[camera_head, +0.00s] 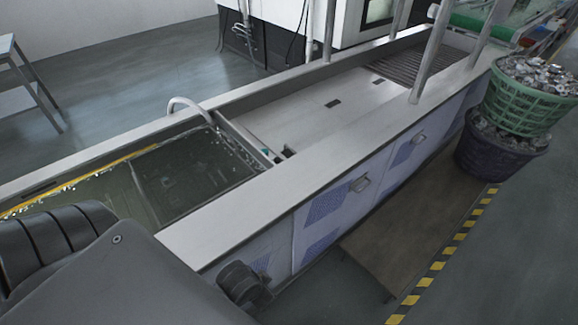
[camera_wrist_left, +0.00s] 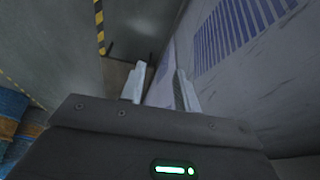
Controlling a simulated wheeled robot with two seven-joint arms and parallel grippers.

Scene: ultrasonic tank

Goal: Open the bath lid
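The long metal bath runs diagonally across the head view, with a pale rim (camera_head: 225,215). Its left part holds murky liquid (camera_head: 190,165) under a shiny surface. A flat pale panel (camera_head: 320,110) with small dark slots covers the middle; I cannot tell for certain that it is the bath lid. A curved pale pipe or handle (camera_head: 188,103) stands at the far rim. In the left wrist view my left gripper (camera_wrist_left: 158,85) has its two fingers apart and nothing between them, beside the bath's blue-slatted side panel (camera_wrist_left: 235,35). My right gripper does not show.
A brown board or low platform (camera_head: 415,225) lies along the near side of the bath. Green (camera_head: 535,95) and dark (camera_head: 500,150) baskets of metal parts stand at the right. Posts (camera_head: 433,50) rise from the bath's far end. Grey floor past the yellow-black stripe (camera_head: 440,260) is clear.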

